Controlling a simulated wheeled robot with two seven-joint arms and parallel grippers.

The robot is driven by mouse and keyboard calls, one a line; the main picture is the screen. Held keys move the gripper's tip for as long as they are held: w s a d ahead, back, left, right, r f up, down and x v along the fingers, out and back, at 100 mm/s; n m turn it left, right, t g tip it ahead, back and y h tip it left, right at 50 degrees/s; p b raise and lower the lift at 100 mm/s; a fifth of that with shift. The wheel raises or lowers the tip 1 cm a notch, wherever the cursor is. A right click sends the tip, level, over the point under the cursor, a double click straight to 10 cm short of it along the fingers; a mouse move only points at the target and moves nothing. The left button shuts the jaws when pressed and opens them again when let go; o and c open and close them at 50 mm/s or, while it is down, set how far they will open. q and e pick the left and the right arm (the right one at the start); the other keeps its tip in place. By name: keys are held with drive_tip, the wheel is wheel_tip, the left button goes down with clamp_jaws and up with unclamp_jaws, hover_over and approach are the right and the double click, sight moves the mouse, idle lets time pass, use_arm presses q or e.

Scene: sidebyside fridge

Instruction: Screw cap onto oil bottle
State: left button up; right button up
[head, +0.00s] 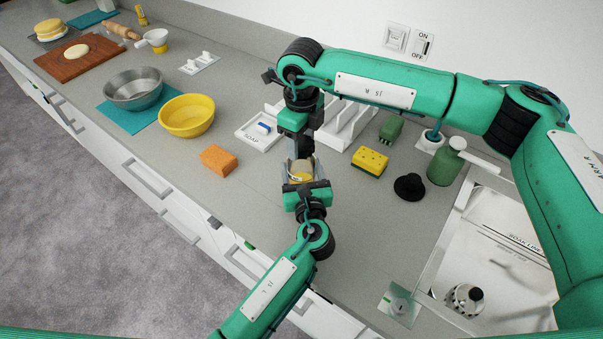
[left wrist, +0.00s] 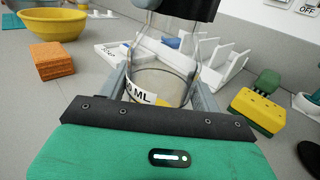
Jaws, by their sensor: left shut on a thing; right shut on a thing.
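The oil bottle (head: 301,174) is a short clear vessel with yellow contents, upright over the counter in the middle of the head view. It also shows in the left wrist view (left wrist: 160,86), with a white label ending in "ML". My left gripper (head: 302,184) is shut on the bottle's body from the near side; its fingers flank the glass in the left wrist view (left wrist: 158,84). My right gripper (head: 299,152) points straight down over the bottle's top and is shut on the cap. The cap itself is hidden between its fingers, so I cannot tell how it sits on the neck.
An orange sponge (head: 218,159) and yellow bowl (head: 187,116) lie left. A soap tray (head: 259,131) and white rack (head: 347,128) stand behind. A yellow-green sponge (head: 370,162), black stopper (head: 409,187), green dispenser (head: 444,165) and sink (head: 495,235) are right.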

drive_tip(key=m, duration=0.9)
drive_tip(key=o, duration=1.1)
drive_tip(key=shift+o, duration=0.2)
wheel_tip(320, 180, up, 12)
use_arm(q)
drive_tip(key=o, duration=2)
drive_tip(key=shift+c, duration=0.2)
